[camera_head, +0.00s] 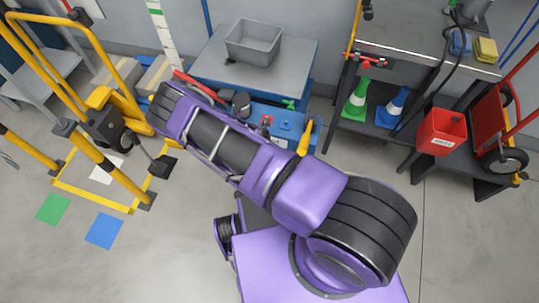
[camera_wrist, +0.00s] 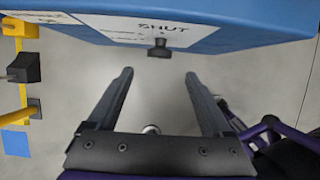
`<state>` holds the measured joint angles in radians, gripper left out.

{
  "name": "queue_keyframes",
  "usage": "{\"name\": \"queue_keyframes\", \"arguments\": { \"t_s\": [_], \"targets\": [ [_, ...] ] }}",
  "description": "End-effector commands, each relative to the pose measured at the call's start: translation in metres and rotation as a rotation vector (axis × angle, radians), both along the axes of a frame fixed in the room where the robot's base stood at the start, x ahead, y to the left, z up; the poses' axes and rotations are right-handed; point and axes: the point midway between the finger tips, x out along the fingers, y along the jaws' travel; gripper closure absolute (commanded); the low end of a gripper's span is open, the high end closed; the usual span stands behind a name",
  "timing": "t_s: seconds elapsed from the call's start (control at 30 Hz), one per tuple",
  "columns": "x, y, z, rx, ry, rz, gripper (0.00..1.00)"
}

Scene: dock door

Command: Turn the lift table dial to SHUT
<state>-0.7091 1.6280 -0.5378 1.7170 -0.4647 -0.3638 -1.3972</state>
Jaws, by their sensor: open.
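The dial (camera_wrist: 159,48) is a small black knob on the lower edge of a blue panel in the wrist view. A white label (camera_wrist: 165,28) reading SHUT sits just above it. Which way the dial points cannot be told. My gripper (camera_wrist: 158,75) is open and empty, its two dark fingers apart, with the dial ahead of the gap and not touched. In the head view the lift table (camera_head: 211,62) has a grey top and blue body behind my purple arm. The dial and my gripper's fingertips cannot be made out there.
A grey bin (camera_head: 253,42) stands on the lift table. A yellow rail frame (camera_head: 92,206) is at the left. A dark workbench (camera_head: 410,48) with cones and a red bin (camera_head: 441,132) is at the right, beside a red hand truck (camera_head: 497,125). Floor in front is mostly clear.

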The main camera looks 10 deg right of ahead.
Motion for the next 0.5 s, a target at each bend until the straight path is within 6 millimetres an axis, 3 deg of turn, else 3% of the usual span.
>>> {"name": "queue_keyframes", "arguments": {
  "t_s": [0.03, 0.2, 0.5],
  "targets": [
    [0.003, -0.003, -0.015, 0.001, 0.001, -0.001, 0.16],
    [0.016, -0.010, -0.048, 0.001, 0.000, -0.002, 0.16],
    [0.030, -0.017, -0.085, 0.001, -0.002, -0.001, 0.16]
  ]
}}
